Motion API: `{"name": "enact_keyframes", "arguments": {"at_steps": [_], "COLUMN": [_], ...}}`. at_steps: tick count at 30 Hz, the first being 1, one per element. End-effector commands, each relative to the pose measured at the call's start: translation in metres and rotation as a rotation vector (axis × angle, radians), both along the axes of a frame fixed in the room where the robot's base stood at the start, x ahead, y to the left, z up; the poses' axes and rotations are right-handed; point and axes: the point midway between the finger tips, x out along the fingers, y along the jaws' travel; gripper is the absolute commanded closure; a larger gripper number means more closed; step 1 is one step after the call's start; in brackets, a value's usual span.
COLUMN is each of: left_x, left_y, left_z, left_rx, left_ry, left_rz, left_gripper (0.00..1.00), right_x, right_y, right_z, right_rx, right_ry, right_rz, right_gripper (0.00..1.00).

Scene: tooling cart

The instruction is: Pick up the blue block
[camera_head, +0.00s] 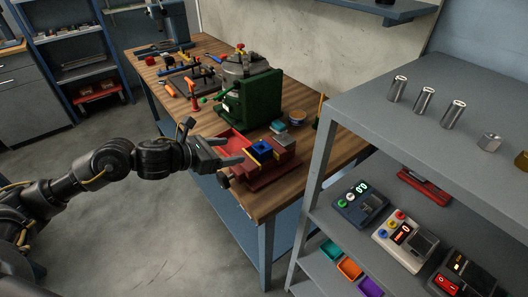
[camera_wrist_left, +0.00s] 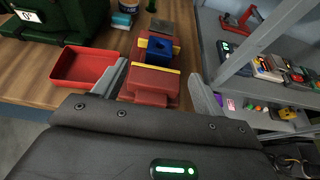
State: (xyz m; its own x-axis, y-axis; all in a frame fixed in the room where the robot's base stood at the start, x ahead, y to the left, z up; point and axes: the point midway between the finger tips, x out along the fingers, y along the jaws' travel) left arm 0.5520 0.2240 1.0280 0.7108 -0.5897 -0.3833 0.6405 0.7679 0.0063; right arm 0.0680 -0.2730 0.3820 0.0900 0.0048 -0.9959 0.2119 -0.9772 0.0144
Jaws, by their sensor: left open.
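The blue block (camera_head: 262,148) sits on a red vise (camera_head: 268,176) at the bench's near edge, with a square hole in its top. In the left wrist view the blue block (camera_wrist_left: 160,51) shows beyond the fingers, between two yellow strips on the vise (camera_wrist_left: 150,81). My left gripper (camera_head: 239,152) is open and empty, just left of the vise and apart from the block. In the left wrist view its two fingers (camera_wrist_left: 158,80) stand wide on either side of the vise, short of the block. My right gripper is not in view.
A red tray (camera_wrist_left: 72,67) lies left of the vise, close to my left finger. A green machine (camera_head: 252,97) stands behind on the wooden bench (camera_head: 320,142). A grey shelf unit (camera_head: 345,103) with metal cylinders and small devices stands close on the right.

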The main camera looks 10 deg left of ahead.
Motion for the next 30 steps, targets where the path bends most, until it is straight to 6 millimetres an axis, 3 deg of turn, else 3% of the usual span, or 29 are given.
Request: {"name": "enact_keyframes", "arguments": {"at_steps": [9, 19, 24, 30], "left_x": [0.033, 0.043, 0.06, 0.074], "left_y": [-0.027, -0.036, -0.052, -0.062], "left_z": [-0.016, -0.022, -0.032, -0.042], "left_rx": [-0.007, -0.007, -0.008, -0.007], "left_ry": [0.003, 0.004, 0.007, 0.004], "left_rz": [0.002, 0.002, 0.003, 0.002], "left_gripper": [0.29, 0.29, 0.29, 0.29], "right_x": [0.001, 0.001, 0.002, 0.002], "right_y": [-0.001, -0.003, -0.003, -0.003], "right_z": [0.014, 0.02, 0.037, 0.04], "right_rx": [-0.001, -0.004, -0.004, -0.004], "right_ry": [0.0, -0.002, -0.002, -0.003], "right_rz": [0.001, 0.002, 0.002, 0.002], "right_gripper": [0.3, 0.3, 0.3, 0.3]}}
